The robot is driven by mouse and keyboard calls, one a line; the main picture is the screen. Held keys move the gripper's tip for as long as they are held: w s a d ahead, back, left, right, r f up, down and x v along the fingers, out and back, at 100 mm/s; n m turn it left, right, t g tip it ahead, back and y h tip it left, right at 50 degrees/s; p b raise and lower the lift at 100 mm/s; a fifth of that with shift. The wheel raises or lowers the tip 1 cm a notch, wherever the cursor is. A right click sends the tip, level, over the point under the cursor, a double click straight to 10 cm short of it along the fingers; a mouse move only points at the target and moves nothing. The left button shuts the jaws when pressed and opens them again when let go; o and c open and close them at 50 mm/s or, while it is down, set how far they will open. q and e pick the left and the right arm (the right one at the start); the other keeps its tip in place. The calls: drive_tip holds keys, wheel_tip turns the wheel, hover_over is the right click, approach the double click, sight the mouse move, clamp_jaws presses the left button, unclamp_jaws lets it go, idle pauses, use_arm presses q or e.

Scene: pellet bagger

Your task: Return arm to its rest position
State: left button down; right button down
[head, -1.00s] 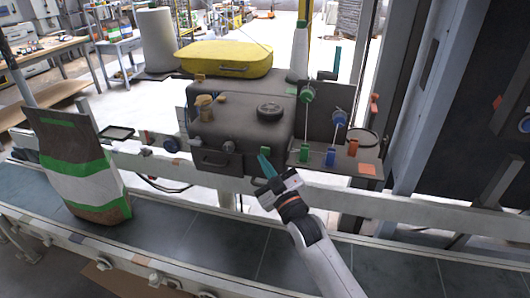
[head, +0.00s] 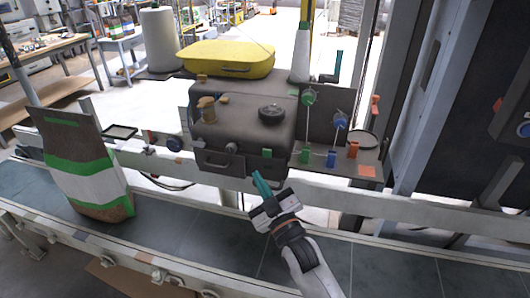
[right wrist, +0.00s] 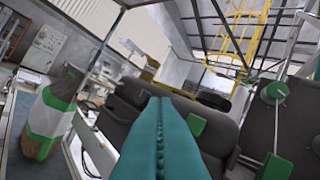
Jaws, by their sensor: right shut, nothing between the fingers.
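My right gripper (head: 262,184) has teal fingers and is shut with nothing between them. It is over the conveyor, in front of and below the dark sewing-head machine (head: 243,136), apart from it in the head view. In the right wrist view the two teal fingers (right wrist: 161,135) lie together and point up toward the machine (right wrist: 200,135). My right arm comes in from the bottom of the head view. My left gripper is in neither view.
A brown, white and green bag (head: 85,165) stands upright on the dark conveyor (head: 190,230) at the left. A pale rail (head: 400,208) runs behind the belt. Green and blue thread guides (head: 308,97) stand at the machine's right. A yellow cover (head: 228,58) lies behind it.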

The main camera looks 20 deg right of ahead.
wheel_tip(320, 180, down, 24)
drive_tip(key=s+m+g+h, duration=0.1)
drive_tip(key=s+m+g, duration=0.1)
drive_tip(key=g, duration=0.4)
drive_tip(key=s+d+f+g+b, duration=0.1)
drive_tip(key=s+f+g, duration=0.1)
drive_tip(key=s+f, duration=0.5)
drive_tip(key=s+d+f+g, duration=0.1)
drive_tip(key=s+f+g, duration=0.1)
drive_tip(key=f, duration=0.8)
drive_tip(key=s+d+f+m+g+h, duration=0.15)
drive_tip(key=s+f+g, duration=0.35)
drive_tip(key=s+f, duration=0.85)
drive_tip(key=s+d+f+g, duration=0.1)
drive_tip(key=s+f, duration=0.2)
drive_tip(key=s, duration=0.4)
drive_tip(key=s+d+f+m+g+b, duration=0.1)
drive_tip(key=s+f+g, duration=0.1)
drive_tip(key=s, duration=0.6)
drive_tip(key=s+d+f+g, duration=0.1)
drive_tip(key=s+f+g, duration=0.1)
drive_tip(key=s, duration=0.6)
drive_tip(key=shift+s+d+f+h, duration=0.3)
drive_tip(key=shift+f+h, duration=0.15)
drive_tip(key=shift+f, duration=0.35)
drive_tip(key=shift+m, duration=0.25)
